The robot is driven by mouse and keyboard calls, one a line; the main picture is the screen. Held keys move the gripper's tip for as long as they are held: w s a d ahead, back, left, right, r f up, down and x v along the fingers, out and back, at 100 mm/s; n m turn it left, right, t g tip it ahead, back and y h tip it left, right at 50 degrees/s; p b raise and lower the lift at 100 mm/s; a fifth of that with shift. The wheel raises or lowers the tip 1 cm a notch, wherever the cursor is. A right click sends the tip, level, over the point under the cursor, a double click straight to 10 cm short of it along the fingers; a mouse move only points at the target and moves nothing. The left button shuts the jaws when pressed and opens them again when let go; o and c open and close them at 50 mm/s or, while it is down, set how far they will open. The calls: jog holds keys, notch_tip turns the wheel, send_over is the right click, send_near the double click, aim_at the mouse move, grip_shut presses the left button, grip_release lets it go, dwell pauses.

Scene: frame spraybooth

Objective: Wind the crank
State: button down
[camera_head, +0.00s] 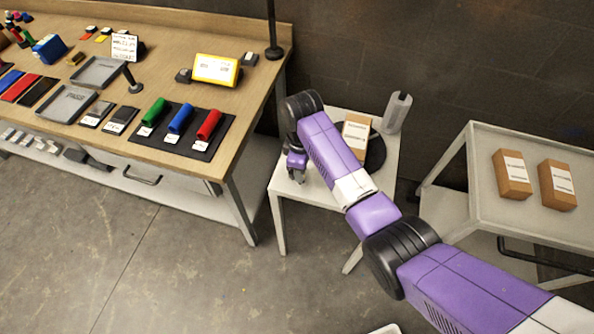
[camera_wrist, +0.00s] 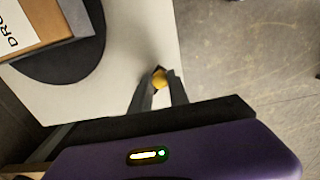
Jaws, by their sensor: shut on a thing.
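In the wrist view a small round yellow knob (camera_wrist: 160,77), which looks like the crank's handle, sits between the fingertips of my gripper (camera_wrist: 159,91). The fingers are closed in on it near the edge of a small white table. The crank's arm is hidden. In the head view my gripper (camera_head: 297,174) points down over the left side of that table (camera_head: 283,187), and the knob cannot be made out. A black round disc (camera_head: 376,156) on the table carries a labelled brown box (camera_head: 356,130). The disc also shows in the wrist view (camera_wrist: 82,62).
A grey upright holder (camera_head: 397,112) stands at the table's back. A grey cart (camera_head: 485,150) with two labelled boxes is to the right. A wooden workbench (camera_head: 190,40) with coloured rolls (camera_head: 181,118) and trays is to the left. Floor between bench and table is clear.

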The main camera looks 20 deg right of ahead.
jog(key=n, duration=0.2)
jog(key=d+n, duration=0.2)
jog(key=n, duration=0.1)
jog(key=shift+w+n, duration=0.3)
jog(key=shift+w, duration=0.1)
jog(key=n, duration=0.1)
jog(key=w+n, duration=0.1)
jog(key=n, duration=0.1)
jog(key=d+n+b, duration=0.1)
jog(key=n, duration=0.1)
jog(key=shift+w, duration=0.3)
jog(key=n, duration=0.2)
jog(key=w+n+b, duration=0.1)
jog(key=n, duration=0.1)
jog(key=n+b, duration=0.1)
jog(key=shift+w+d+n, duration=0.25)
jog(key=shift+w+n, duration=0.15)
jog(key=shift+w+a+n+b, duration=0.1)
jog(key=shift+w+n+b, duration=0.2)
jog(key=shift+n, duration=0.35)
jog(key=shift+w+a+n+b, duration=0.15)
jog(key=shift+n+b, duration=0.3)
jog(key=shift+n, duration=0.25)
jog(key=shift+w+n+b, duration=0.2)
jog(key=shift+n+b, duration=0.15)
jog(key=shift+n, duration=0.3)
jog(key=c, duration=1.3)
grip_release()
jog(key=shift+o, duration=0.2)
